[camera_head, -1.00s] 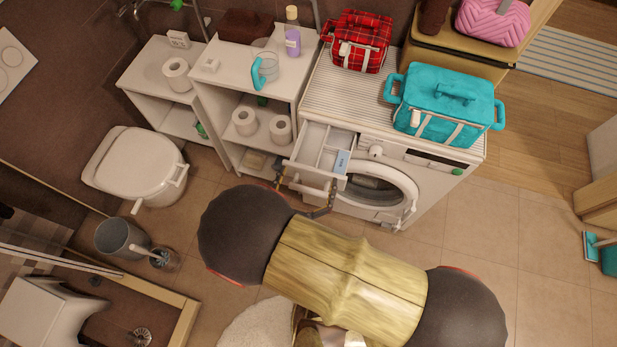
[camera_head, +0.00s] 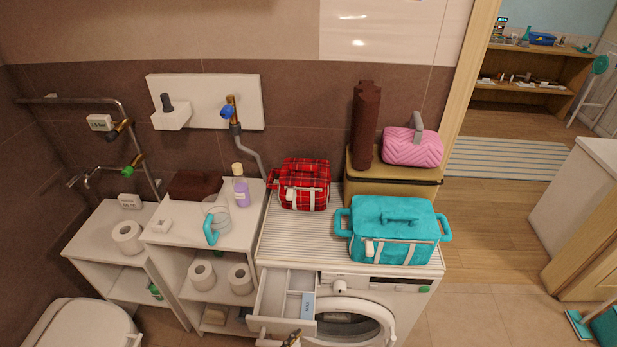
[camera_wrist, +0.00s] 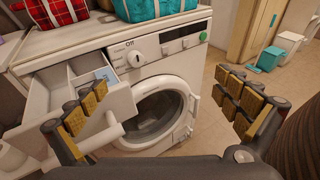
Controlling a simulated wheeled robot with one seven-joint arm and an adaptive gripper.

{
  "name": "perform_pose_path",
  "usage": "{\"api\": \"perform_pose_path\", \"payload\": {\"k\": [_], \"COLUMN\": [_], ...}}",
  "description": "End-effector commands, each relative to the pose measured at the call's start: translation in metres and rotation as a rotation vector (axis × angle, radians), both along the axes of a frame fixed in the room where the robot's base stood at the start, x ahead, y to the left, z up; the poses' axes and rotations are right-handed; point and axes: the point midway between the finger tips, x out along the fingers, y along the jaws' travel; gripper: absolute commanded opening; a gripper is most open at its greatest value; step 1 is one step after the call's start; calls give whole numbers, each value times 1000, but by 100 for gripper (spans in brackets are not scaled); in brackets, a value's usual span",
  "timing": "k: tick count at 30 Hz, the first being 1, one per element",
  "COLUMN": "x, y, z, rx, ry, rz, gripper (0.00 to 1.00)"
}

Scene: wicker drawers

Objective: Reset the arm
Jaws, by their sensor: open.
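My gripper (camera_wrist: 158,118) is open and empty in the wrist view, its two padded fingers wide apart. It faces the white washing machine (camera_wrist: 122,47), whose detergent drawer (camera_wrist: 75,105) is pulled out behind the left finger. The round door (camera_wrist: 155,112) shows between the fingers. In the head view, a tip of my gripper (camera_head: 291,339) shows at the bottom edge, just below the open drawer (camera_head: 284,305); the rest of my arm is out of that picture. I cannot tell whether the left finger touches the drawer.
A teal bag (camera_head: 394,232) and a red plaid bag (camera_head: 301,186) stand on the washing machine. White shelves (camera_head: 160,238) with toilet rolls stand to its left, and a toilet (camera_head: 75,328) is at the lower left. Open floor (camera_head: 480,300) lies to the right.

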Motion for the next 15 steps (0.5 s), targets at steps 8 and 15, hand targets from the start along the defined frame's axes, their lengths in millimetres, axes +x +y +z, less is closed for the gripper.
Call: {"api": "perform_pose_path", "payload": {"k": [8, 15], "x": [-49, -67], "y": [-50, -46], "z": [41, 88], "rx": [474, 971], "ry": [85, 68], "rz": [-667, -1155], "gripper": [100, 100]}}
